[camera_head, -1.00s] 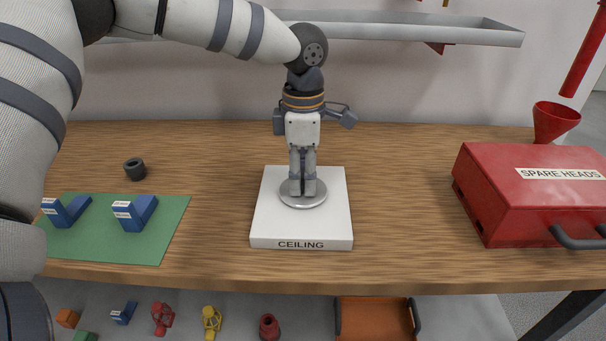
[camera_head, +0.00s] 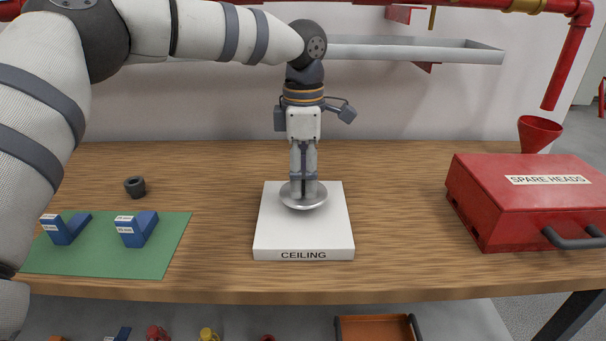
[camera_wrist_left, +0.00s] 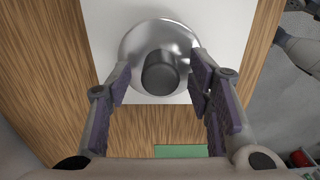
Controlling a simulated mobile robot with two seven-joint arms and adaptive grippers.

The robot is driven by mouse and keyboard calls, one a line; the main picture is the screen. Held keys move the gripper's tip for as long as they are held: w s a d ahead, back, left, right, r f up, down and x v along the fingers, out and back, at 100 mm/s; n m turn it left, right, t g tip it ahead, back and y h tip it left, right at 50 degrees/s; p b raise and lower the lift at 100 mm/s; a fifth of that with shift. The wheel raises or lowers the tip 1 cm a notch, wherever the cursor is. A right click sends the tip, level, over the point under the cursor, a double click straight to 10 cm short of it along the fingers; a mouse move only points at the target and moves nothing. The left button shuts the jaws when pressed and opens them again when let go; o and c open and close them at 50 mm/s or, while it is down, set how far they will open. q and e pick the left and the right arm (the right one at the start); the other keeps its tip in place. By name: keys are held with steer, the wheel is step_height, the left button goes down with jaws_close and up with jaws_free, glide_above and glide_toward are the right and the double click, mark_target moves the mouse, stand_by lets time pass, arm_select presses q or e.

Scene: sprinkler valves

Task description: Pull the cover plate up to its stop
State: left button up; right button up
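The cover plate (camera_head: 289,201) is a shiny round dish above the white block (camera_head: 268,232) labelled CEILING. Its curved underside shows in the head view, and it looks raised off the block. In the wrist view the plate (camera_wrist_left: 140,37) surrounds a dark round stub (camera_wrist_left: 160,72). My left gripper (camera_head: 304,195) points straight down over the plate. The exact finger contact is hard to see.
A green mat (camera_head: 100,262) with blue blocks (camera_head: 136,229) lies at left, near a dark ring (camera_head: 135,187). A red SPARE HEADS case (camera_head: 520,210) and a red funnel (camera_head: 538,132) stand at right. A grey shelf (camera_head: 420,50) runs behind. The wooden table beside the block is clear.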

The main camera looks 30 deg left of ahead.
mark_target(303, 175)
arm_select(q)
step_height(303, 175, up, 12)
stand_by(0.4)
steer(key=shift+f, duration=0.1)
